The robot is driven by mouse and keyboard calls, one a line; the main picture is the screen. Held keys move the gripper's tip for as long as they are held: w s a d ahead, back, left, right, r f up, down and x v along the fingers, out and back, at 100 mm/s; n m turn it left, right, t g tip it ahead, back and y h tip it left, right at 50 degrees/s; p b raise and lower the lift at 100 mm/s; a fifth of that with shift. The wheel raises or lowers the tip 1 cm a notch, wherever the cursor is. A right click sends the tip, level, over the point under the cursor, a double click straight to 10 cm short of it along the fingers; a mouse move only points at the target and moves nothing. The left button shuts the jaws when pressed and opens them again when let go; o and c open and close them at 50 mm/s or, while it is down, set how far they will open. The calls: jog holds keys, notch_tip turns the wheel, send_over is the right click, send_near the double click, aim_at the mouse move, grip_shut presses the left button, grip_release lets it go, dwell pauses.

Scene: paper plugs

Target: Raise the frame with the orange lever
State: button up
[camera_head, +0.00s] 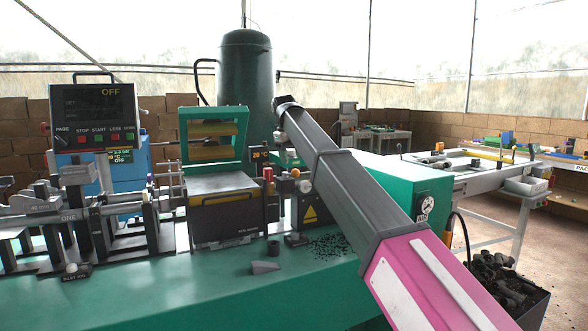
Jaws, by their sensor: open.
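A green frame (243,118) with a yellowish bar across it stands up over a grey press block (222,184) in the middle of the bench. No lever clearly stands out as orange. A small orange-red knob (268,174) sits on a short post just right of the block. A few pale and orange round knobs lie between that post and my arm, too small to read. My pink and grey arm reaches from the lower right up to a dark tip right of the frame, in front of the green machine. No gripper fingers can be made out.
A control panel (94,117) reading OFF and grey fixtures stand left. A dark tank (246,75) rises behind. A bin of black scraps (505,285) stands right.

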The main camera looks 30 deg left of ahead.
jog(key=r, duration=0.3)
jog(key=shift+s+a+r, duration=0.2)
jog(key=shift+s+r, duration=0.05)
jog(key=shift+s, duration=0.05)
dwell(0.3)
